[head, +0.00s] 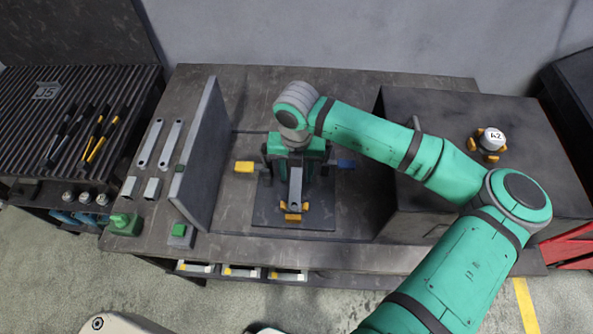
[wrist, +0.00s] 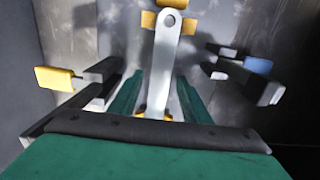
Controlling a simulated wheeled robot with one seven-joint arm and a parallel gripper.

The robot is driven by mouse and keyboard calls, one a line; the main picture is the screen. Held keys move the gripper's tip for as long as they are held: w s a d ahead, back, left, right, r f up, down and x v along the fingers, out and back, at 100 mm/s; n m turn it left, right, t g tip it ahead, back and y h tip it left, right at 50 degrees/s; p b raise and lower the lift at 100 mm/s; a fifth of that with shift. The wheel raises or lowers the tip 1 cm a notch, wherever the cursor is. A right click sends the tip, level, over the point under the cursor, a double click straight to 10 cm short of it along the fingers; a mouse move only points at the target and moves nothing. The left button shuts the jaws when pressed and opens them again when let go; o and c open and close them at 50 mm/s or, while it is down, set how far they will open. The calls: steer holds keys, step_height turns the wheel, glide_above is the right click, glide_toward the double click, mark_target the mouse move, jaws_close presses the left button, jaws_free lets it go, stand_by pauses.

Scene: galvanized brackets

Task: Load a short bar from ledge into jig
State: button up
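A grey metal bar (head: 295,185) with a round hole in its near end lies in the jig (head: 262,213) at the middle of the bench, its holed end at the orange stops (head: 292,207). My gripper (head: 296,172) is above the jig, and its body hides the bar's far end in the head view. In the wrist view, the bar (wrist: 163,65) runs between the two green fingers of my gripper (wrist: 158,88). Gaps show on both sides, so the gripper is open around the bar, not gripping it. Two longer bars (head: 172,143) and two short pieces (head: 152,188) lie at the bench's left.
A tall grey plate (head: 200,150) stands left of the jig. Yellow (head: 244,167) and blue (head: 346,164) tabs flank the jig. A dark box (head: 440,120) stands right. Several pale, yellow-marked pieces (head: 240,271) sit along the low front shelf.

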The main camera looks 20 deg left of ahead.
steer(key=shift+r, duration=0.1)
step_height(320, 180, up, 13)
stand_by(0.5)
